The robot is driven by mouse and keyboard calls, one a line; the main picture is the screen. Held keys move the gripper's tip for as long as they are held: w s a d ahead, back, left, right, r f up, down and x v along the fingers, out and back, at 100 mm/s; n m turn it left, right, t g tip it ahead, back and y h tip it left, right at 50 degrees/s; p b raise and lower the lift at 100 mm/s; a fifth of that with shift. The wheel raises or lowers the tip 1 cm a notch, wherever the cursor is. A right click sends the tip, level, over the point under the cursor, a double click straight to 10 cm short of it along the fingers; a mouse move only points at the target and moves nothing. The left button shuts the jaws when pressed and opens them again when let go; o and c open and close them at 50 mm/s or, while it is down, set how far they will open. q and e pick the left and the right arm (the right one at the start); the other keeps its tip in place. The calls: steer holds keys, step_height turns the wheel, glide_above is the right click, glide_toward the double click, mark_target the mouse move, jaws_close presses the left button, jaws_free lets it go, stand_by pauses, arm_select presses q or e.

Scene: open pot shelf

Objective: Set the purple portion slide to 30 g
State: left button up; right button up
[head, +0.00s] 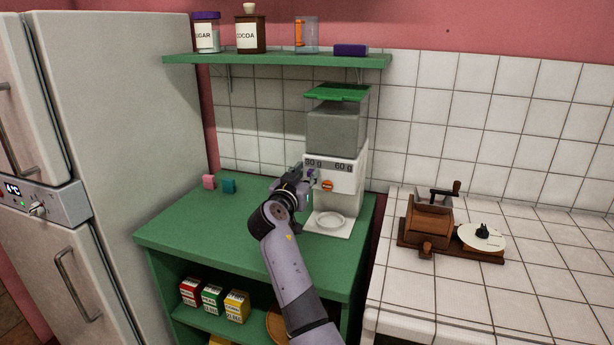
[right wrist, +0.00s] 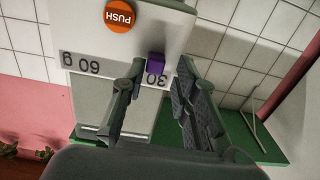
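The white dispenser (head: 346,178) stands on the green cabinet, with 30 g and 60 g labels on its front and an orange PUSH button (right wrist: 120,15) below them. In the right wrist view, which shows the dispenser upside down, the purple portion slide (right wrist: 157,62) sits at the 30 label (right wrist: 154,79), away from the 60 g label (right wrist: 82,65). My right gripper (right wrist: 160,68) is open, with one finger on each side of the slide and visible gaps to it. In the head view the right gripper (head: 306,177) largely hides the slide. My left gripper is not in view.
A pink and a teal clip-like object (head: 228,186) stand at the cabinet's back left. A green shelf (head: 275,59) with jars hangs above. A wooden grinder (head: 430,222) stands on the tiled counter at right.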

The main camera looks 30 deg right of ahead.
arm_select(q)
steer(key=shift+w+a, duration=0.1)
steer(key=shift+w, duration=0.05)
arm_select(e)
steer(key=shift+o, duration=0.5)
steer(key=shift+s, duration=0.15)
steer(key=v, duration=0.7)
steer(key=shift+a, duration=0.15)
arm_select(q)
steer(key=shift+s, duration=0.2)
arm_select(e)
steer(key=shift+f, duration=0.1)
